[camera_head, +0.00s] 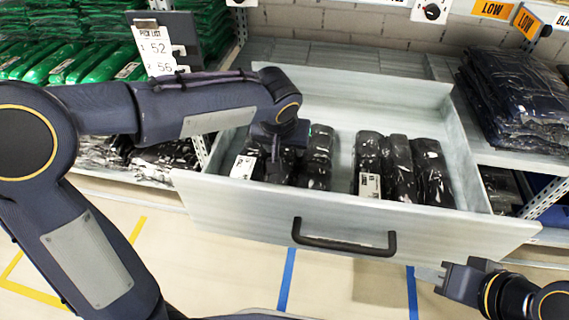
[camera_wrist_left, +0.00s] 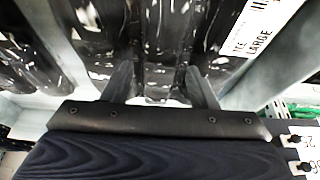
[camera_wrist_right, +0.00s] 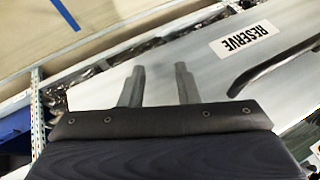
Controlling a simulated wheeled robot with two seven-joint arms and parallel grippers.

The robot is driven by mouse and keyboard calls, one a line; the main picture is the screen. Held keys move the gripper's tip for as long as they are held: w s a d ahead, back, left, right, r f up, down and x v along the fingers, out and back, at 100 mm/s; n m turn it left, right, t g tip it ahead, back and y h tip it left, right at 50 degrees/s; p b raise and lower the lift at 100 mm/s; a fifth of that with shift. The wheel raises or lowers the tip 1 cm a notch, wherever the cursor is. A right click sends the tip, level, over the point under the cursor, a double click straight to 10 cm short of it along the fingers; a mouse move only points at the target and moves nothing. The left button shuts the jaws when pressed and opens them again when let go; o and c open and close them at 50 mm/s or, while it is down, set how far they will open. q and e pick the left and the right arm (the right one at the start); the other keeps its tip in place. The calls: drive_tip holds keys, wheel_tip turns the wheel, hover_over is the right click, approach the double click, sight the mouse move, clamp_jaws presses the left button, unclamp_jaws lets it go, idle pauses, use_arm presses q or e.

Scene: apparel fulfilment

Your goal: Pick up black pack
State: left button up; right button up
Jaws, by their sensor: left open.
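Several black packs in clear wrap lie in the open grey drawer (camera_head: 480,222). They form a left group (camera_head: 318,160) and a right group (camera_head: 400,165). My left gripper (camera_head: 274,168) is inside the drawer, pointing down at the left group. In the left wrist view its fingers (camera_wrist_left: 161,85) are open, with a black pack (camera_wrist_left: 158,50) in front of and between them. Whether the fingers touch it I cannot tell. A white label reading LARGE (camera_wrist_left: 252,40) lies at the right. My right gripper (camera_wrist_right: 160,80) is open and empty outside the drawer, by its front right corner (camera_head: 445,278).
The drawer front carries a dark handle (camera_head: 343,240) and a RESERVE label (camera_wrist_right: 243,38). A stack of dark packs (camera_head: 515,95) sits on the right shelf. Green packs (camera_head: 85,62) fill the left shelf. The drawer has bare floor between the two groups and behind them.

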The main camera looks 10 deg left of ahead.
sight(285, 155)
use_arm(q)
drive_tip(key=b+x, duration=0.1)
drive_tip(key=x, duration=0.2)
drive_tip(key=shift+s+f, duration=0.1)
drive_tip(key=shift+f, duration=0.1)
drive_tip(key=shift+r, duration=0.15)
drive_tip(key=c, duration=0.9)
